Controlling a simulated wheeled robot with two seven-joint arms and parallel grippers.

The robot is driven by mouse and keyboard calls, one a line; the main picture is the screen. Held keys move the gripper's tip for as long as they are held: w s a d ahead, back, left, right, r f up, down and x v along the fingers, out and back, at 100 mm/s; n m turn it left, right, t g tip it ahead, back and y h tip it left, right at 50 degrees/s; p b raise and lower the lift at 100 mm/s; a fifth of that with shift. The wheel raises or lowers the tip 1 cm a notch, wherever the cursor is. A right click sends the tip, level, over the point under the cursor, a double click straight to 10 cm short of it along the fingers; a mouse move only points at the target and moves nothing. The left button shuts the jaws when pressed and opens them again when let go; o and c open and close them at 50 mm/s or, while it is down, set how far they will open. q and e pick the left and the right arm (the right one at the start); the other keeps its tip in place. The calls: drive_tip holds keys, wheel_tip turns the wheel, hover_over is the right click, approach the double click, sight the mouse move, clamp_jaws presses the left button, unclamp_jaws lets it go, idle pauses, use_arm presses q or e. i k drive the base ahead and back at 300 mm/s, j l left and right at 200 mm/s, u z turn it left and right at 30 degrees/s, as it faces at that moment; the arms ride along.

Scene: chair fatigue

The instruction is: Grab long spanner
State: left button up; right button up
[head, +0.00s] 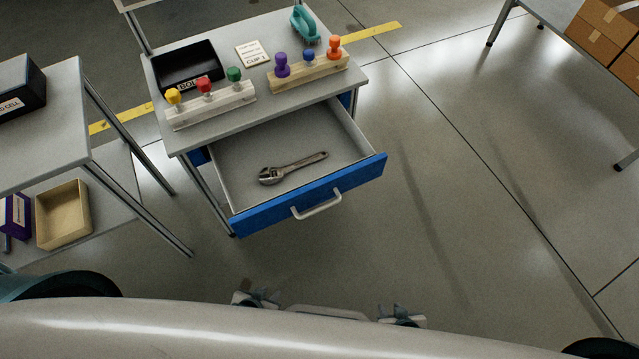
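A long adjustable spanner (300,165) lies flat in the open drawer (238,160) of the workbench. Its jaw head points left and its handle slants up to the right. The drawer has a blue front and a pale handle (317,207). My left gripper (258,296) and my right gripper (401,312) are low in the head view, near my body. Both are well apart from the drawer and the spanner. Their fingers are small and partly hidden, so I cannot tell whether they are open or shut.
The bench top (215,125) carries a black bin (187,66), a card (252,54), wooden blocks with coloured knobs (212,105), and a teal brush-like item (304,25). A shelf table (45,125) stands left, with a tray (63,214) below. Floor (470,220) to the right is clear.

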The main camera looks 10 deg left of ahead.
sight(278, 174)
drive_tip(key=i+l+u, duration=0.1)
drive_tip(key=u, duration=0.35)
drive_tip(key=i+l+u, duration=0.1)
drive_tip(key=u, duration=0.35)
drive_tip(key=l+u, duration=0.3)
drive_tip(key=u, duration=0.15)
drive_tip(key=l+u, duration=0.45)
drive_tip(key=l, duration=1.55)
drive_tip(key=k, duration=0.05)
